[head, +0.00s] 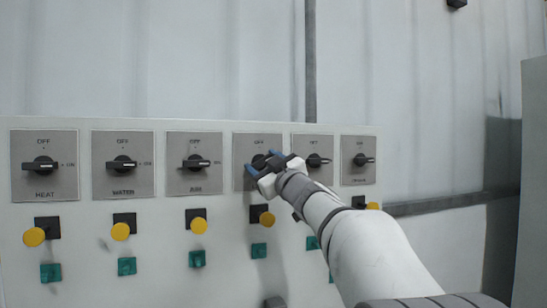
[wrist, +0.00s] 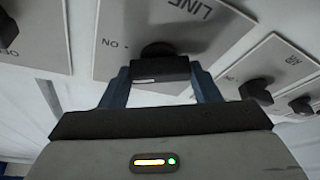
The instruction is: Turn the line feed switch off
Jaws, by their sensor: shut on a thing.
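The line feed switch is a black rotary knob on a grey plate (head: 240,180), fourth from the left in the head view. In the wrist view its plate (wrist: 195,35) shows upside down, with "LINE" and "ON" readable. My gripper (head: 263,161) is at this switch. In the wrist view the blue fingers of my gripper (wrist: 161,82) are on either side of the black knob handle (wrist: 160,68) and shut on it. The fingers hide most of the knob in the head view, so I cannot tell which way it points.
Similar switches stand in the same row: heat (head: 41,165), water (head: 122,164), air (head: 195,163) and two to the right (head: 316,161) (head: 361,160). Yellow buttons (head: 121,231) and green ones (head: 127,266) lie below. My arm covers the panel's lower right.

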